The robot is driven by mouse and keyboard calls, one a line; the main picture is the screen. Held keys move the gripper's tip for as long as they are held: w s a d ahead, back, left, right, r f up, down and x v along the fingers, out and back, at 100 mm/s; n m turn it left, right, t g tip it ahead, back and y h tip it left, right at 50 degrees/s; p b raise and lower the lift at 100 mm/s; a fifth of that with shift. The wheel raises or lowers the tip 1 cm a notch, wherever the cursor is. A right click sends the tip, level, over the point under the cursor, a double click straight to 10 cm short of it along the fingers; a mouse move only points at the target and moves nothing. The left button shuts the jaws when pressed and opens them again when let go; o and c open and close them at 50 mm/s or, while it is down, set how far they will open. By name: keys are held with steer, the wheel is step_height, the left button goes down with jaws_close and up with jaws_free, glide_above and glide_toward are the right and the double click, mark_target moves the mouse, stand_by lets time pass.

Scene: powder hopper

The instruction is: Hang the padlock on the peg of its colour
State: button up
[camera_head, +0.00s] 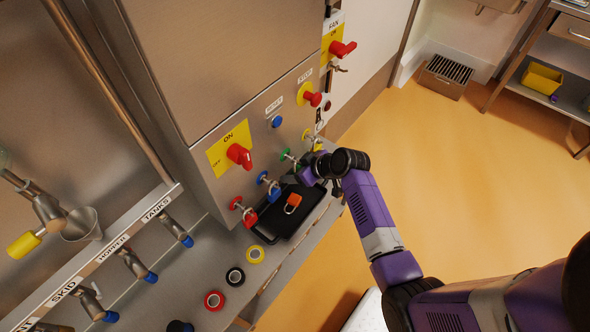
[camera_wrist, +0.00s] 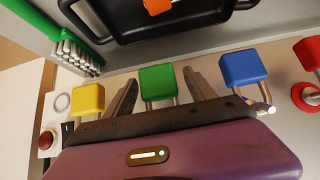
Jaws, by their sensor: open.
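An orange padlock (camera_head: 290,209) lies in a black tray (camera_head: 268,234) on the counter; part of it shows in the wrist view (camera_wrist: 156,6). A row of pegs with coloured discs runs along the cabinet front. A red padlock (camera_head: 250,218) and a blue padlock (camera_head: 274,194) hang there. In the wrist view, a green padlock (camera_wrist: 158,82) hangs between the fingers of my open gripper (camera_wrist: 160,80), with a yellow padlock (camera_wrist: 88,98) to the left. I cannot tell whether the fingers touch the green padlock.
Red rotary switches (camera_head: 239,156) and a red stop button (camera_head: 312,98) jut from the cabinet above the pegs. Yellow, black and red tape rolls (camera_head: 214,300) lie on the counter left of the tray. A green brush (camera_wrist: 62,22) lies beside the tray. The floor at right is clear.

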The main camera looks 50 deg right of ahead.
steer(key=v, duration=0.7)
steer(key=shift+s+r, duration=0.3)
steer(key=s+a+m+t+h, duration=0.1)
steer(key=s+a+t+h, duration=0.15)
steer(key=s+a, duration=1)
steer(key=s+a+r+t+y, duration=0.1)
steer(key=s+a+r+t, duration=0.1)
steer(key=s+a+r, duration=0.3)
steer(key=s+a+r+t+y, duration=0.1)
steer(key=s+a+r, duration=0.4)
steer(key=r, duration=0.9)
steer(key=s+t, duration=0.1)
steer(key=s, duration=0.2)
steer(key=shift+s+r+n, duration=0.25)
steer(key=shift+s+n, duration=0.05)
steer(key=shift+s, duration=0.1)
